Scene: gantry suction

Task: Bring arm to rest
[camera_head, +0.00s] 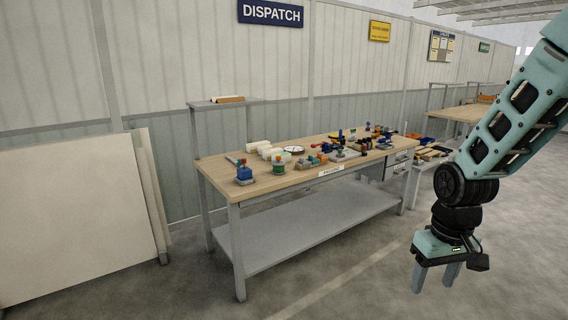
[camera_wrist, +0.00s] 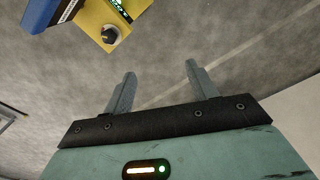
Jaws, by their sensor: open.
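My gripper (camera_head: 434,277) hangs from my teal arm at the right of the head view, pointing down over open floor. It is in front of and to the right of the workbench and touches nothing. In the wrist view my gripper (camera_wrist: 157,85) shows two grey fingers spread apart with only bare floor between them. It is open and empty.
A wooden-topped workbench (camera_head: 222,176) with many small parts stands left of my gripper. A lower bench (camera_head: 424,163) is behind my arm. Pale panels (camera_head: 75,215) lean at the left wall. Floor below my gripper is clear.

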